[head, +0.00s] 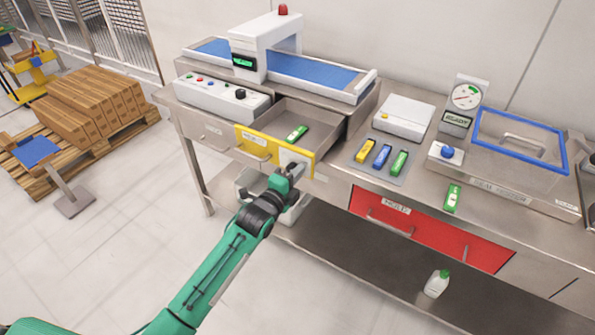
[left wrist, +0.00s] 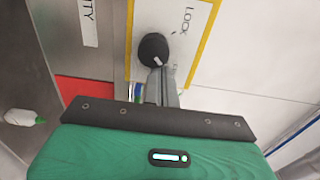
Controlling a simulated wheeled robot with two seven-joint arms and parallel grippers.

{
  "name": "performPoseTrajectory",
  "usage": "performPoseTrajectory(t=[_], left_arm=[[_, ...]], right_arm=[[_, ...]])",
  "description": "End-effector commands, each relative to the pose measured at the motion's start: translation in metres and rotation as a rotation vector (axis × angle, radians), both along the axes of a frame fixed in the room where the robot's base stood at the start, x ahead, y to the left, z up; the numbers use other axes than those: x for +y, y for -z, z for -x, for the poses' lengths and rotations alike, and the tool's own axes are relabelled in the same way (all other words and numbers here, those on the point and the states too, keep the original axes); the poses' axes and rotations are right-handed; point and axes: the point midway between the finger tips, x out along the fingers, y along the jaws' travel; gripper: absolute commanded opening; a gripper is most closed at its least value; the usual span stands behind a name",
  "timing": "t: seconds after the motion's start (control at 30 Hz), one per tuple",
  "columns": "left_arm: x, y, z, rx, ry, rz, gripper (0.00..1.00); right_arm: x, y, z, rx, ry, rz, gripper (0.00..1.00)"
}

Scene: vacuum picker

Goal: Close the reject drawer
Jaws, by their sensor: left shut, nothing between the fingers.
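A drawer with a yellow front (head: 243,147) is pulled out below the conveyor, with a green packet (head: 297,132) inside. Its label is too small to read. My left gripper (head: 293,172) is shut and empty at the right end of this front. In the left wrist view its fingers (left wrist: 160,82) are close to a black knob (left wrist: 153,48) on a white, yellow-edged panel (left wrist: 185,22) marked LOCK; I cannot tell whether they touch. A red drawer front (head: 430,226) to the right looks flush with the bench. My right gripper is out of view.
The metal bench carries a blue conveyor (head: 312,72), a control box (head: 222,100), a mat (head: 368,168) with coloured packets, a dial gauge (head: 464,97) and a blue-rimmed bin (head: 520,119). A white bottle (head: 437,283) stands on the lower shelf. Cartons (head: 90,103) stand left; floor in front is clear.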

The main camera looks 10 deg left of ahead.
Motion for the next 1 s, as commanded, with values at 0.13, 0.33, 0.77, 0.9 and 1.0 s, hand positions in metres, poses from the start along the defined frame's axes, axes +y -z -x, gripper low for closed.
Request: performPoseTrajectory(t=[0.13, 0.33, 0.77, 0.9, 1.0], left_arm=[[-0.001, 0.000, -0.001, 0.000, 0.000, 0.000, 0.00], [0.000, 0.000, -0.001, 0.000, 0.000, 0.000, 0.00], [-0.016, 0.002, -0.046, -0.003, 0.000, -0.001, 0.00], [-0.028, 0.004, -0.079, -0.003, 0.000, -0.001, 0.00], [-0.035, 0.004, -0.099, -0.002, 0.000, -0.002, 0.00]], right_arm=[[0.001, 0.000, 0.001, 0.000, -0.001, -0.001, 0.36], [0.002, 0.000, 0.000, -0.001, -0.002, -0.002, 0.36], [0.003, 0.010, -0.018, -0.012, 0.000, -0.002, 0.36], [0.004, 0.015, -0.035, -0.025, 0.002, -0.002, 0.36], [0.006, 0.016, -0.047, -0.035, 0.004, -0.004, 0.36]])
